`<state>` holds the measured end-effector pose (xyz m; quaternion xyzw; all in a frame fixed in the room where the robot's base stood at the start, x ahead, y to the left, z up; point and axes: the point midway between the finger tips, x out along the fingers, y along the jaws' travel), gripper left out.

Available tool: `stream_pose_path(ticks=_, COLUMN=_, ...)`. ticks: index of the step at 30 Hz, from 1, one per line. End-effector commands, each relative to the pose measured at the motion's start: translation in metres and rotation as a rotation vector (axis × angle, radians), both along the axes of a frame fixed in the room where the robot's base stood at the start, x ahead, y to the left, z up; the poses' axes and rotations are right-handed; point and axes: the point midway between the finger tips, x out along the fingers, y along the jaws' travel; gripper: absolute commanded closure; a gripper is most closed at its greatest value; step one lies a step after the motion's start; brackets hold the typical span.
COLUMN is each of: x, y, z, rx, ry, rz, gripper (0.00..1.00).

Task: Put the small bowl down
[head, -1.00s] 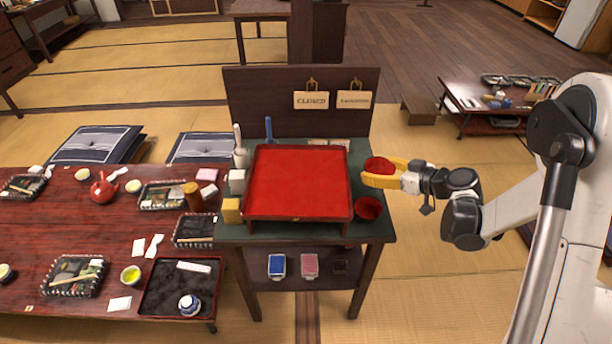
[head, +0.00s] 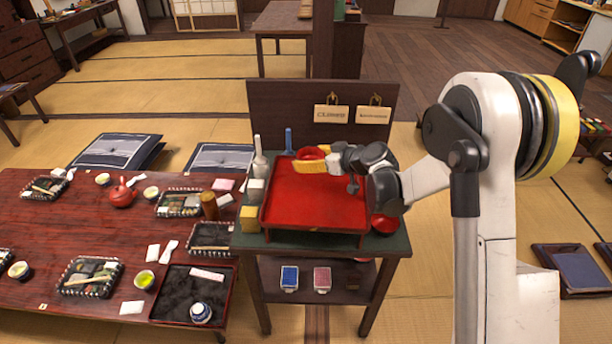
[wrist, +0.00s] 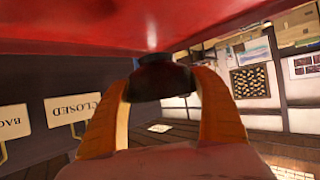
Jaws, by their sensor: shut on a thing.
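The small red bowl (head: 311,154) is held at the back part of the large red tray (head: 305,210), in the head view. My gripper (head: 308,164), with yellow fingers, is shut on it and reaches in from the right. I cannot tell whether the bowl touches the tray. In the wrist view my orange-looking fingers (wrist: 163,112) close around a dark round part, with a broad red surface above. A second red bowl (head: 384,225) stands right of the tray, partly hidden by my arm.
The tray rests on a green-topped stand (head: 392,244) with a dark back panel and hanging signs (head: 331,114). A white bottle (head: 259,160), a blue-handled item (head: 289,142) and a yellow block (head: 249,218) stand along its left side. The tray's middle looks clear.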

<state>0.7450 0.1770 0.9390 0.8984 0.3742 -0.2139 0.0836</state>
Motion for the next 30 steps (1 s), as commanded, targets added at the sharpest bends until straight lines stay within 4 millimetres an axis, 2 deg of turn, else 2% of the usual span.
stream_pose_path(ticks=3, x=0.003, y=0.01, z=-0.006, rx=0.0, ry=0.0, rz=0.001, gripper=0.57)
stream_pose_path(ticks=7, x=0.003, y=0.011, z=-0.016, rx=0.001, ry=-0.001, rz=0.0, gripper=0.57)
stream_pose_path(ticks=13, x=0.003, y=0.011, z=-0.047, rx=0.001, ry=-0.001, rz=0.0, gripper=0.57)
stream_pose_path(ticks=25, x=0.003, y=0.011, z=-0.051, rx=0.0, ry=0.0, rz=0.0, gripper=0.57)
stream_pose_path(ticks=26, x=0.003, y=0.011, z=-0.05, rx=0.0, ry=0.0, rz=0.0, gripper=0.2)
stream_pose_path(ticks=27, x=0.003, y=0.011, z=-0.05, rx=0.0, ry=0.0, rz=0.0, gripper=0.08)
stream_pose_path(ticks=28, x=0.003, y=0.011, z=-0.05, rx=0.0, ry=0.0, rz=0.0, gripper=0.01)
stream_pose_path(ticks=30, x=0.003, y=0.011, z=-0.049, rx=0.0, ry=0.0, rz=0.0, gripper=0.01)
